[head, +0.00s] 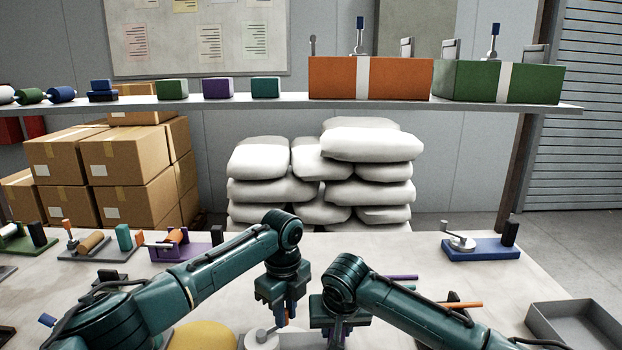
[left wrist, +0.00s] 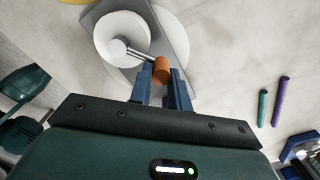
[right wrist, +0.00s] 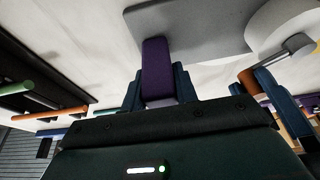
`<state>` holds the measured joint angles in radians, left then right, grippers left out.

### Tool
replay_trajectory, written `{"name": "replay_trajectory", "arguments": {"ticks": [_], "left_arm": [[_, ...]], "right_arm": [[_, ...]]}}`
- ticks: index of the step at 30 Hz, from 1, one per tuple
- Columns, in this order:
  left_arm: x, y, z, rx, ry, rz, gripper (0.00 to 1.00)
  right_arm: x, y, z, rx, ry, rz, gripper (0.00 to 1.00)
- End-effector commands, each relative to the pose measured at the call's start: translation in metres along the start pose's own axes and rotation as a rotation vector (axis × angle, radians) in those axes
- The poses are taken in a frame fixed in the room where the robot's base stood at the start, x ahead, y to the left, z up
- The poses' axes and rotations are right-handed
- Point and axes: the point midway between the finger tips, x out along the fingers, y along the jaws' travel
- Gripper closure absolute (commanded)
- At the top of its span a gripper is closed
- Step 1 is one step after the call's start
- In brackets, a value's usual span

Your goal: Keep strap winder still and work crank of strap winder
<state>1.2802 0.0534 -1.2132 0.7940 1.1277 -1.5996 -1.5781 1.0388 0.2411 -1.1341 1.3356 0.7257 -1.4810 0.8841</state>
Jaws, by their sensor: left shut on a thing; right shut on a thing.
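The strap winder has a grey base plate (left wrist: 181,42), a white drum (left wrist: 122,36) and a metal crank arm ending in an orange handle (left wrist: 161,70). A purple block (right wrist: 157,68) stands at one end of the base plate. In the head view the drum (head: 262,341) shows at the bottom, partly cut off. My left gripper (head: 283,315) points down, with its fingers shut on the orange handle. My right gripper (head: 340,336) is shut on the purple block, which its fingers flank in the right wrist view. In the head view the right gripper hides the block.
A blue-based device (head: 481,248) stands at the right of the table, and a grey tray (head: 574,326) at the front right. Several coloured rods lie right of the winder, including a purple one (left wrist: 279,101). Other devices crowd the left side. A yellow round thing (head: 203,337) is beside the drum.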

Motion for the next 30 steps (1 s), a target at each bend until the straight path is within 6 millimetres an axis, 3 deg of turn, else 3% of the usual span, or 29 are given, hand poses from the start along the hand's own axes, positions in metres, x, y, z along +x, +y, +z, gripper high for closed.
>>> {"name": "replay_trajectory", "arguments": {"ticks": [9,16,30], "left_arm": [[0.0,0.0,0.002,-0.021,-0.002,0.002,1.0],[0.0,-0.001,0.011,-0.166,-0.002,0.001,1.0],[0.0,-0.002,0.017,-0.27,-0.003,0.001,1.0]], "right_arm": [[0.004,0.002,0.003,0.003,-0.008,0.005,1.0],[0.004,0.002,0.003,0.003,-0.008,0.006,1.0],[0.004,0.002,0.003,0.003,-0.008,0.006,1.0]]}}
